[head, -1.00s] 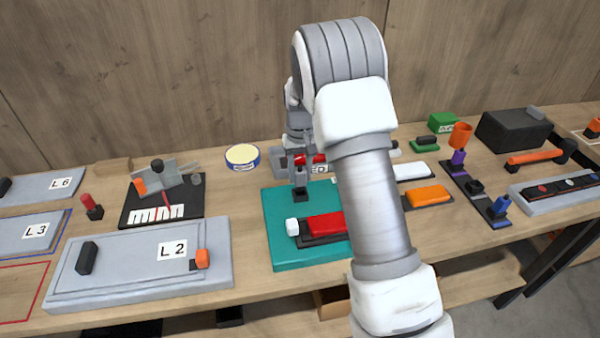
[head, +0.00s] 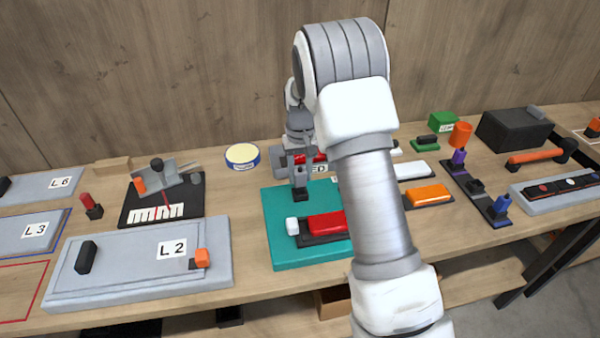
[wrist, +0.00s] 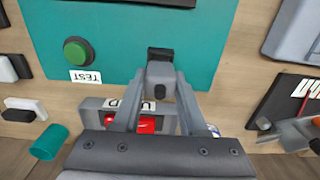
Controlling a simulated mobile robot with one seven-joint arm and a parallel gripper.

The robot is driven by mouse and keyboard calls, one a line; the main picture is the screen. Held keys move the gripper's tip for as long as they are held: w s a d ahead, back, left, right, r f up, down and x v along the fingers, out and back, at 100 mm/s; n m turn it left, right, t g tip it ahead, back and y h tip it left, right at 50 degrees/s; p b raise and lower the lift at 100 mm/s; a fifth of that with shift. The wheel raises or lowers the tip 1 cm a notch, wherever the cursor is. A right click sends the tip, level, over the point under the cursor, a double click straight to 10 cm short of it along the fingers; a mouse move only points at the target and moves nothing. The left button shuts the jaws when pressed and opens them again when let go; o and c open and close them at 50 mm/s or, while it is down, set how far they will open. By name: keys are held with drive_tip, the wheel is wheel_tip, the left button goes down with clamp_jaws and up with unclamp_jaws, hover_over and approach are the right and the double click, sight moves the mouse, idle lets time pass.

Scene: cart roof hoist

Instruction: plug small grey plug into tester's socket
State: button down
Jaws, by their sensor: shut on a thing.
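The tester is a teal panel (head: 280,248) on the bench, and it fills the top of the wrist view (wrist: 205,65). Its black socket (head: 301,196) stands near the panel's back edge and shows in the wrist view (wrist: 160,54). My gripper (head: 300,176) is shut on the small grey plug (wrist: 160,80), held between both fingers. The plug is right at the socket, in line with it in both views. I cannot tell how deep it sits, as the fingers and plug hide the joint.
A red block (head: 326,222) lies on the panel. A green TEST button (wrist: 77,52) shows in the wrist view. A grey box with red parts (wrist: 120,118) is close behind the socket. The L 2 plate (head: 140,262) is to the left. My arm covers the panel's right part.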

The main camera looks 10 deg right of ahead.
sight(300, 171)
drive_tip(key=shift+f+b, duration=0.85)
drive_tip(key=shift+f, duration=0.55)
drive_tip(key=shift+c, duration=1.8)
unclamp_jaws()
wheel_tip(300, 171, up, 18)
drive_tip(key=shift+f, duration=0.25)
